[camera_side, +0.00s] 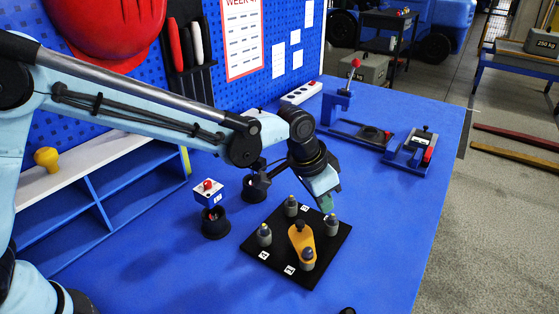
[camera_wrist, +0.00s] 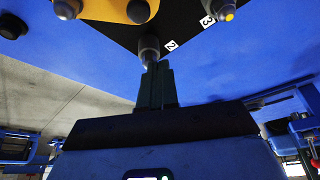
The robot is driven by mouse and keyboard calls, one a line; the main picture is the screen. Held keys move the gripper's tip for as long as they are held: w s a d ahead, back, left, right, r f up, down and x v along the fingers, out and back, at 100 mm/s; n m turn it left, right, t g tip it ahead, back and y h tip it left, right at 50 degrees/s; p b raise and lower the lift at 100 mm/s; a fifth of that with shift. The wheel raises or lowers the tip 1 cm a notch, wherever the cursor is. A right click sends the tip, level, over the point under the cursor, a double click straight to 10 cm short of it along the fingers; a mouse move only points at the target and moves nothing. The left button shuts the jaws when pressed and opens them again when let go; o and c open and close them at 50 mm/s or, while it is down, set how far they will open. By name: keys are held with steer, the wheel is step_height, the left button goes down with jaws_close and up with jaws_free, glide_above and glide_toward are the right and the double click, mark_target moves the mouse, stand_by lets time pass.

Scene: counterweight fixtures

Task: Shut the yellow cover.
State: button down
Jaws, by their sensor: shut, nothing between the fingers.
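The yellow cover (camera_side: 301,240) is a flat teardrop plate on the black board (camera_side: 268,274). A dark knob (camera_side: 299,226) stands at its wide far part, and a grey weight (camera_side: 308,259) is at its narrow near end. The cover also shows at the top edge of the wrist view (camera_wrist: 105,10), partly cut off. My gripper (camera_side: 327,206) is shut and empty, above the board's far right side and apart from the cover. In the wrist view its fingertips (camera_wrist: 158,68) appear just below a grey weight (camera_wrist: 149,46) by the label 2; contact cannot be told.
More grey weights stand on the board, at left (camera_side: 264,235), far side (camera_side: 291,206) and right (camera_side: 332,224). Blue fixtures (camera_side: 412,150) stand at the back right.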

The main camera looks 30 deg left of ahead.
steer(key=v, duration=0.9)
steer(key=s+a+n+t+y, duration=0.1)
steer(key=s+a+n+t, duration=0.1)
steer(key=s+a, duration=0.5)
steer(key=s+a+f+n+t+y, duration=0.1)
steer(key=s+a+n, duration=0.3)
steer(key=a, duration=1)
steer(key=s, duration=0.3)
steer(key=shift+s+t, duration=0.35)
steer(key=shift+t, duration=0.05)
